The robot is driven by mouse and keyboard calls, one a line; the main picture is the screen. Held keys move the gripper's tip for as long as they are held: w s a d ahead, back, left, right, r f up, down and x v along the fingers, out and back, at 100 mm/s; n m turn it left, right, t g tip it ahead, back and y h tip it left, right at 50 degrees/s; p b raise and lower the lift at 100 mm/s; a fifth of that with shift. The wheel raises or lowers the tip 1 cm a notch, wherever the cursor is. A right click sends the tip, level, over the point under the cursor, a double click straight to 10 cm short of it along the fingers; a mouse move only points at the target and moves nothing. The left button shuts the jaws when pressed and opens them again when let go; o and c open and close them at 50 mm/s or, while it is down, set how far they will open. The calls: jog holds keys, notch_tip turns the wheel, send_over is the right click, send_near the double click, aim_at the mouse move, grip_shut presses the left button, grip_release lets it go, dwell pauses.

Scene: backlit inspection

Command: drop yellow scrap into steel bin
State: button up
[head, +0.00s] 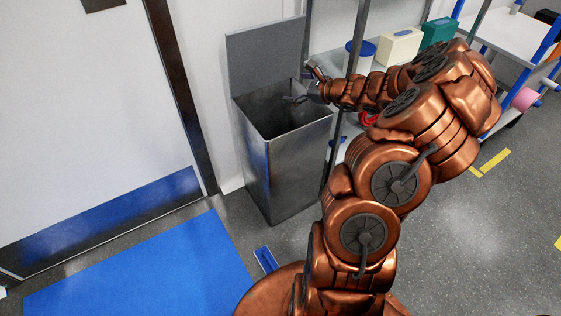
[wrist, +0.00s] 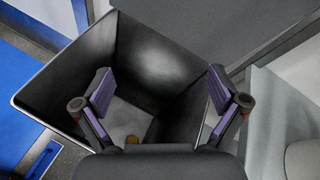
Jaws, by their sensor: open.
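The steel bin (head: 290,170) stands against the wall with its lid (head: 265,55) raised. My gripper (head: 301,84) is over the bin's open top, near its right rear side. In the wrist view my gripper (wrist: 160,78) has its two fingers wide apart, with nothing between them, and looks down into the bin (wrist: 150,55). A small yellow piece, seemingly the yellow scrap (wrist: 132,140), shows low inside the bin, just beyond the gripper's palm. The palm hides part of it. Whether it rests on the bin's floor I cannot tell. The head view does not show the scrap.
A shelf unit right of the bin holds a blue-lidded tub (head: 360,50), a cream box (head: 400,46) and a green box (head: 439,32). A blue mat (head: 150,270) lies on the floor before a door (head: 90,110). A dark post stands close to the bin's right side.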

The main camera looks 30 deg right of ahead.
jog(key=v, duration=0.7)
jog(key=shift+s, duration=0.1)
